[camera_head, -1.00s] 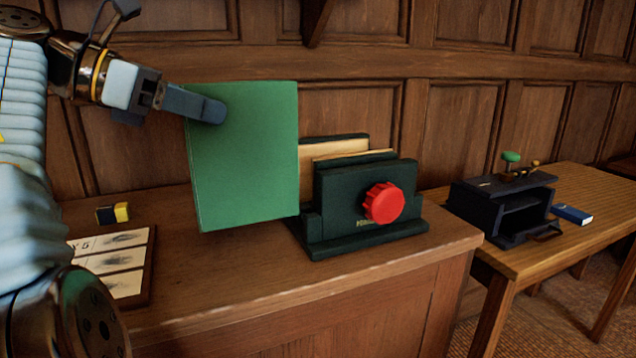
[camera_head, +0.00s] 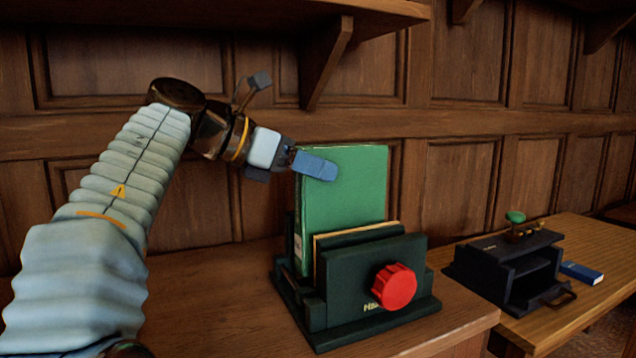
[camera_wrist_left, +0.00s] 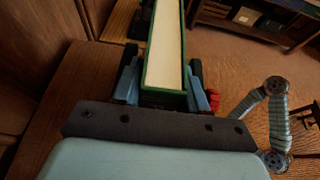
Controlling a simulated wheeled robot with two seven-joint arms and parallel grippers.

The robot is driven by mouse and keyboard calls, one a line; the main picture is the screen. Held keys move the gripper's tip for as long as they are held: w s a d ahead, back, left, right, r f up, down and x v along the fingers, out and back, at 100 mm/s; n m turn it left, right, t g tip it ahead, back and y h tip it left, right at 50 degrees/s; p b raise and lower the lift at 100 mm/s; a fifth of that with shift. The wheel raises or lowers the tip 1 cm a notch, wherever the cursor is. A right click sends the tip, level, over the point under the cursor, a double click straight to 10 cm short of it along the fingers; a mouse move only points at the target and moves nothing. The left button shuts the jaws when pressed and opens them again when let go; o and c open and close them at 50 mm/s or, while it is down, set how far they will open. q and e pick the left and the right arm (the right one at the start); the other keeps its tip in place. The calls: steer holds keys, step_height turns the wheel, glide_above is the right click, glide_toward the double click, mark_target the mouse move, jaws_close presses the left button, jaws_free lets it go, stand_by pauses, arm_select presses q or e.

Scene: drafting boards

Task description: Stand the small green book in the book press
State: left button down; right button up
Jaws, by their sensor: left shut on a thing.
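The green book (camera_head: 345,195) stands upright in the dark green book press (camera_head: 372,268), its lower part hidden behind the press's front plates. My left gripper (camera_head: 316,166) is shut on the book near its upper left edge. In the left wrist view the book (camera_wrist_left: 165,50) shows its pale page edges between the two fingers (camera_wrist_left: 163,88). The press has a red knob (camera_head: 394,287) on its front and a tan board between its plates. I cannot tell whether the book touches the press's floor. My right gripper is not in view.
On a lower table at right are a dark box-like device (camera_head: 505,262) with a green knob and a small blue book (camera_head: 582,272). A wooden shelf (camera_head: 250,15) juts from the wall above my left arm. The bench left of the press looks clear.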

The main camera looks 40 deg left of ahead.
mark_target(318, 187)
arm_select(q)
steer(key=shift+w+d+f, duration=0.15)
steer(key=shift+w+f, duration=0.1)
steer(key=shift+f, duration=0.65)
steer(key=shift+w+d+f, duration=0.15)
steer(key=shift+w+f, duration=0.05)
steer(key=shift+f, duration=0.65)
steer(key=c, duration=0.6)
jaws_free()
steer(key=v, duration=1.2)
steer(key=shift+a, duration=0.1)
steer(key=s+d+r, duration=0.3)
steer(key=d, duration=0.3)
steer(key=s+d+r, duration=0.4)
steer(key=d, duration=0.3)
steer(key=shift+d, duration=0.15)
